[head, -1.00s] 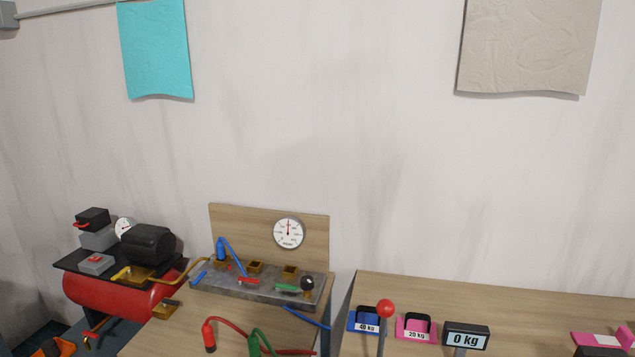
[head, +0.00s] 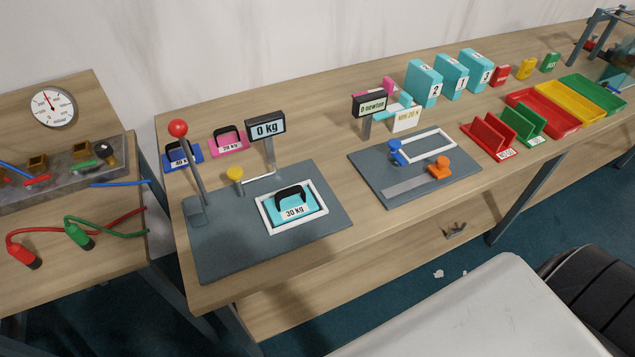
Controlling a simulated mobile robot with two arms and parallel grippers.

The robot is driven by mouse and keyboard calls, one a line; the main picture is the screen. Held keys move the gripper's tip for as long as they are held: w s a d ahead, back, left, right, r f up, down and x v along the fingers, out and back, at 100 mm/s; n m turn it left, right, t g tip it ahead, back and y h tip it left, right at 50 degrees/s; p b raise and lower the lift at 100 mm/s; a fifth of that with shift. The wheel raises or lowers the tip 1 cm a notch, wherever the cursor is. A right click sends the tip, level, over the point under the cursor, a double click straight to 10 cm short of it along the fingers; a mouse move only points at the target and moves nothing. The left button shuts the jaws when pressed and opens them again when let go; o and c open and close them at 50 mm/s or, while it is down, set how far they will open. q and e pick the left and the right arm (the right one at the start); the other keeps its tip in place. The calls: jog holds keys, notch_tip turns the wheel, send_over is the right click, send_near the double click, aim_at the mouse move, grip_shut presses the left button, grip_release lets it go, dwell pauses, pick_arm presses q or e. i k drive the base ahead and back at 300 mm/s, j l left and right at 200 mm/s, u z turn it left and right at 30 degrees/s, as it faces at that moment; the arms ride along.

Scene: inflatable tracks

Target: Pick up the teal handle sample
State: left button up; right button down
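The teal handle sample (head: 291,206) is a flat teal piece with a black handle and a "30 kg" label. It lies inside a white square frame (head: 263,222) on a dark grey plate (head: 232,252) in the head view. A blue sample (head: 181,158) labelled "40 kg" and a pink sample (head: 229,140) with a black handle lie behind the plate on the table. Neither of my grippers is in view.
A red-knobbed lever (head: 178,128), a yellow knob (head: 235,174) and a "0 kg" display (head: 265,127) stand around the plate. A second grey plate (head: 370,178) with blue and orange parts is to the right. Bare wood lies along the table's front edge (head: 345,250).

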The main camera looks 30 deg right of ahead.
aim_at(288, 204)
jog(key=z, duration=0.55)
jog(key=l+u, duration=0.35)
jog(key=l, duration=0.25)
jog(key=l+u, duration=0.4)
jog(key=l, duration=0.2)
jog(key=k+l+u, duration=0.15)
jog(key=l+u, duration=0.2)
jog(key=l, duration=0.25)
